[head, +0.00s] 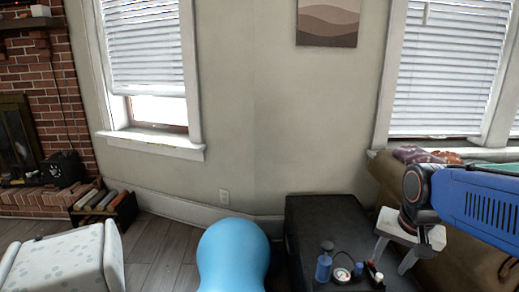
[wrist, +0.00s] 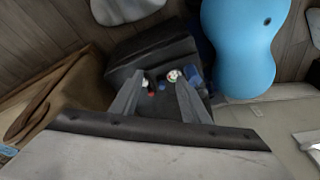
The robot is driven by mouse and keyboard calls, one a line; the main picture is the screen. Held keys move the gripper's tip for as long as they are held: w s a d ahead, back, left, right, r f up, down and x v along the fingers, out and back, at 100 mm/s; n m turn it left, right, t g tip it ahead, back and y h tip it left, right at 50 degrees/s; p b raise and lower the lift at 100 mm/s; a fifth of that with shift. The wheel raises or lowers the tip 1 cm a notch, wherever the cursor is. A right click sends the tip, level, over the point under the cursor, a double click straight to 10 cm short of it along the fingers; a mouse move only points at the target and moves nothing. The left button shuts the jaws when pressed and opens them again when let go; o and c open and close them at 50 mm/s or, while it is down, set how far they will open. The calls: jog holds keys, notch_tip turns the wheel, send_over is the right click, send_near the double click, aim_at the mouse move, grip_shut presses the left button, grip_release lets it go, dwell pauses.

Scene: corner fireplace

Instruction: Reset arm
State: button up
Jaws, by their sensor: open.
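My gripper (head: 391,262) hangs at the right of the head view, at the end of my blue arm, pointing down. In the wrist view its two grey fingers (wrist: 159,97) stand wide apart with nothing held between them. Beyond the fingertips is a black chest-like table (head: 325,213), also in the wrist view (wrist: 151,51). Small items stand on it: a blue bottle (head: 323,266), a small round container (head: 342,275) and a red and dark item (head: 376,273). The fingers appear above these items; exact clearance cannot be told.
A light blue rounded seat (head: 232,258) stands left of the black table. A pale patterned chair (head: 65,262) is at lower left, near a book rack (head: 104,206) and a brick fireplace (head: 45,90). A brown sofa (head: 385,178) lies behind my arm. Wooden floor shows between them.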

jog(key=s+a+f+n+t, duration=0.1)
jog(key=s+a+n, duration=0.2)
jog(key=s+n, duration=0.3)
jog(key=s, duration=0.4)
jog(key=shift+s+t, duration=0.15)
jog(key=shift+t, duration=0.15)
